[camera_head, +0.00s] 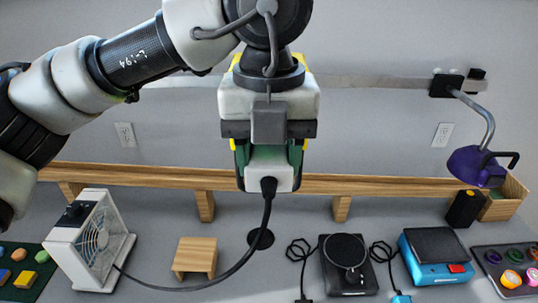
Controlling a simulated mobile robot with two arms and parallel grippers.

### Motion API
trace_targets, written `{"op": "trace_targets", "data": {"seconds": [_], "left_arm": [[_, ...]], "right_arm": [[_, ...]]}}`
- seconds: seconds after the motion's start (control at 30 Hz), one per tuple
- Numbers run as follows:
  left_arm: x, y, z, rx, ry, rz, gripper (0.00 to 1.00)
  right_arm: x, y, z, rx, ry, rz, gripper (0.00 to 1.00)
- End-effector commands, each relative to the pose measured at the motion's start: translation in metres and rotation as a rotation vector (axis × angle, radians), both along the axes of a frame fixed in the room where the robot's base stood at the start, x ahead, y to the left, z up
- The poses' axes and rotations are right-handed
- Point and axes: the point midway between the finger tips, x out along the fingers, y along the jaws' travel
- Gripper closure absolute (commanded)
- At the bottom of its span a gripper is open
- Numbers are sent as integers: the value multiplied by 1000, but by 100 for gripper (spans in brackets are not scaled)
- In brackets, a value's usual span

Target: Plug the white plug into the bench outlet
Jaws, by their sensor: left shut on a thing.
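My left gripper (269,152) is in the upper middle, its green-edged fingers shut on the white plug (256,180). The plug is held in front of the wooden rail along the back of the bench. A black cord (262,225) leaves the plug's near side and curves down left to the white desk fan (88,248). The plug's prongs are hidden. Two white wall outlets show, one on the left (125,134) and one on the right (443,134); the plug is apart from both. I see no outlet on the bench itself; my gripper covers the rail's middle. My right gripper is not in view.
A wooden stool-like block (196,257), a black round-topped device (347,262) and a blue scale-like device (434,256) stand on the grey bench. A purple lamp (474,165) hangs at right. Trays with colored pieces lie at both front corners. The bench around the dark round grommet (260,239) is mostly clear.

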Motion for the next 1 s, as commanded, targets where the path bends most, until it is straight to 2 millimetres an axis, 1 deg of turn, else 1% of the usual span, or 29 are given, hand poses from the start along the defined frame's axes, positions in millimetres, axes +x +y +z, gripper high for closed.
{"op": "trace_targets", "data": {"seconds": [0.53, 0.57, 0.73, 1.0], "left_arm": [[11, 0, 0, 0, 0, 0, 82], [11, 0, 0, 0, 0, -1, 51], [11, 0, 0, 0, 0, -1, 25], [11, 0, 0, 0, 0, 0, 24]], "right_arm": [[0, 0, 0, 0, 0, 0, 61], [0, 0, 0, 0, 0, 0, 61], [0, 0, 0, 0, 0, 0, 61], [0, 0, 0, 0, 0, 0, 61]]}}
